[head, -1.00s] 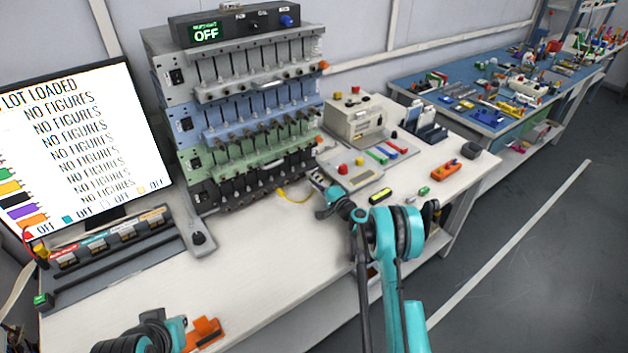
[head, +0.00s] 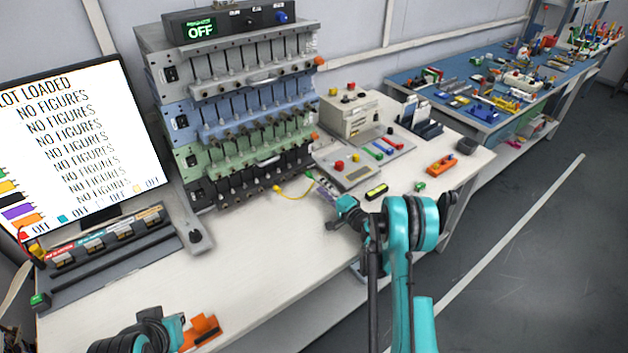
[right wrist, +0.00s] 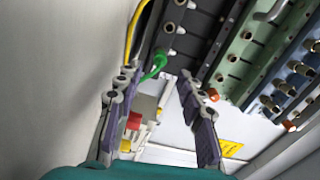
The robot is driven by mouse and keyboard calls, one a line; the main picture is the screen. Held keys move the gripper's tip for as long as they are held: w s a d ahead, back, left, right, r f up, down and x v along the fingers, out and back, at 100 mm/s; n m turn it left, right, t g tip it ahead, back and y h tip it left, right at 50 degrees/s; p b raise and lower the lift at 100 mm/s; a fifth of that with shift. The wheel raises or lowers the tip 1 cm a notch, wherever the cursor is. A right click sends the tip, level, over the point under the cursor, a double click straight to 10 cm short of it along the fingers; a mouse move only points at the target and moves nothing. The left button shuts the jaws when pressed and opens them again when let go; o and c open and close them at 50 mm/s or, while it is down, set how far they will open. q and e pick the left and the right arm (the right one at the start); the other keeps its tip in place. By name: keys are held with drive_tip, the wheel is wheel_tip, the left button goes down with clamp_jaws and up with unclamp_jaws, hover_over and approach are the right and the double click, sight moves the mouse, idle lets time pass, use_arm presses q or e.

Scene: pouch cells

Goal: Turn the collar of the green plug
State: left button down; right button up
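The green plug (right wrist: 157,62) sits at the dark bottom row of the rack in the right wrist view, with a green lead trailing from it. In the head view the green plug (head: 309,174) is a small green spot at the rack's lower right. My right gripper (right wrist: 158,88) is open and empty; the plug shows beyond the gap between its fingers, apart from both. In the head view my right gripper (head: 327,193) is right of the plug and nearer the front. My left gripper (head: 178,331) is at the bottom left; its fingers cannot be made out.
A yellow plug (head: 277,188) with a yellow lead is left of the green plug. The rack (head: 250,120) rises behind. A panel with coloured buttons (head: 347,170) stands to the right. An orange item (head: 201,331) lies near my left gripper. The front middle table is clear.

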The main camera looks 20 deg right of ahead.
drive_tip(key=v, duration=0.4)
drive_tip(key=shift+s, duration=0.2)
drive_tip(key=shift+a+r, duration=0.1)
drive_tip(key=shift+r, duration=0.15)
drive_tip(key=s+a+r+n+g+h, duration=0.1)
drive_tip(key=s+a+r+n+g, duration=0.65)
drive_tip(key=s+a+r, duration=0.5)
drive_tip(key=s+d+n+g+h, duration=0.2)
drive_tip(key=s+n+h, duration=0.3)
drive_tip(key=s, duration=1.9)
drive_tip(key=shift+s+d+f, duration=0.25)
drive_tip(key=shift+s+d, duration=0.1)
